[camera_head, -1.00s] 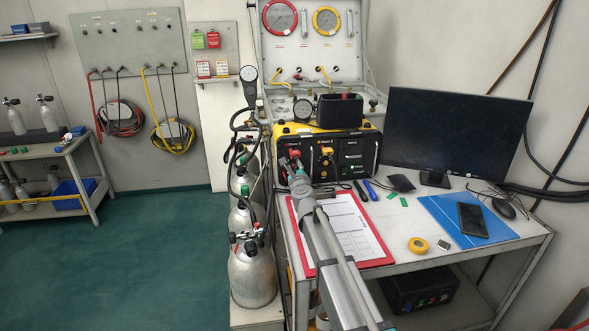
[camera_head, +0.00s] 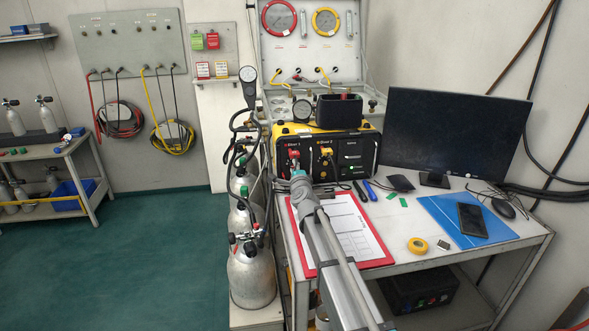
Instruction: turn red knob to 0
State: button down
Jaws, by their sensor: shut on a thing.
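The diver air panel (camera_head: 353,157) is a black box with a yellow top edge, standing at the back of the table. Its red knob (camera_head: 294,155) is on the left of the front face, under the "Diver 1" label. A yellow knob (camera_head: 326,153) sits to its right under "Diver 2". My gripper (camera_head: 297,172) is at the red knob, shut on it as far as the view shows. The knob's scale marks are too small to read.
A red clipboard (camera_head: 382,262) with paper lies under my arm. A monitor (camera_head: 456,130), blue folder (camera_head: 455,222) with a phone (camera_head: 471,219), yellow tape roll (camera_head: 418,245) and pens are on the right. Gas cylinders (camera_head: 252,277) stand left of the table.

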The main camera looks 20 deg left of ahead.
jog(key=shift+a, duration=0.1)
dwell(0.3)
jog(key=shift+c, duration=2.2)
grip_release()
jog(key=shift+m, duration=0.3)
